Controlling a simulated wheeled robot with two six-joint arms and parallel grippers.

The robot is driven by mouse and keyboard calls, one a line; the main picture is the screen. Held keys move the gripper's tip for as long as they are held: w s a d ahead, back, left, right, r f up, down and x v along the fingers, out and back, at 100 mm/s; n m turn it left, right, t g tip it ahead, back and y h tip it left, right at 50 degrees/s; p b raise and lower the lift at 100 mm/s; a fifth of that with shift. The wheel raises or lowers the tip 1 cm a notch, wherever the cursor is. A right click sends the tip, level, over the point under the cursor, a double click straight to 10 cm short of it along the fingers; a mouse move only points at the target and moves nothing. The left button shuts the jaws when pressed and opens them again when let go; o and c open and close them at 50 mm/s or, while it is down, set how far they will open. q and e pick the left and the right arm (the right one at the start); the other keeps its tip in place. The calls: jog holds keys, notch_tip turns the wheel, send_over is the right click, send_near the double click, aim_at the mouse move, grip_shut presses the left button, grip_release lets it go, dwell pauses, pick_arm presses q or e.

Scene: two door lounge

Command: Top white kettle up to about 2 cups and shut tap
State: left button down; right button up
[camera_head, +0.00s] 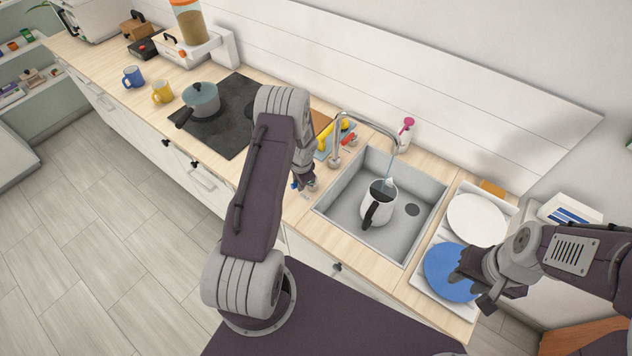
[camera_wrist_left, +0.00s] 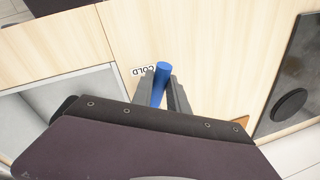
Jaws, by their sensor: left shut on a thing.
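The white kettle (camera_head: 368,210) with a black handle stands in the grey sink, under the curved tap spout (camera_head: 345,118). A pale blue stream of water runs from the spout into its open top. The water level inside cannot be made out. My left gripper (camera_wrist_left: 161,88) is shut on the blue tap lever (camera_wrist_left: 160,84), beside a label reading COLD (camera_wrist_left: 143,71). In the head view, my left arm partly hides this lever. My right gripper (camera_head: 469,294) appears open and empty above the blue plate (camera_head: 440,262), right of the sink.
The sink (camera_head: 343,205) has a drain right of the kettle. A white plate (camera_head: 476,218) lies behind the blue one. The hob (camera_head: 233,115) with a grey pot (camera_head: 202,98) is left of my left arm.

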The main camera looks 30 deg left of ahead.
pick_arm(q)
jog(key=shift+w+r, duration=0.15)
jog(key=shift+w, duration=0.05)
jog(key=c, duration=1.3)
grip_release()
jog(key=shift+s, duration=0.15)
jog(key=shift+r, duration=0.35)
notch_tip(320, 180, up, 8)
jog(key=s+d+b, duration=0.1)
jog(key=b, duration=0.1)
jog(key=shift+d, duration=0.25)
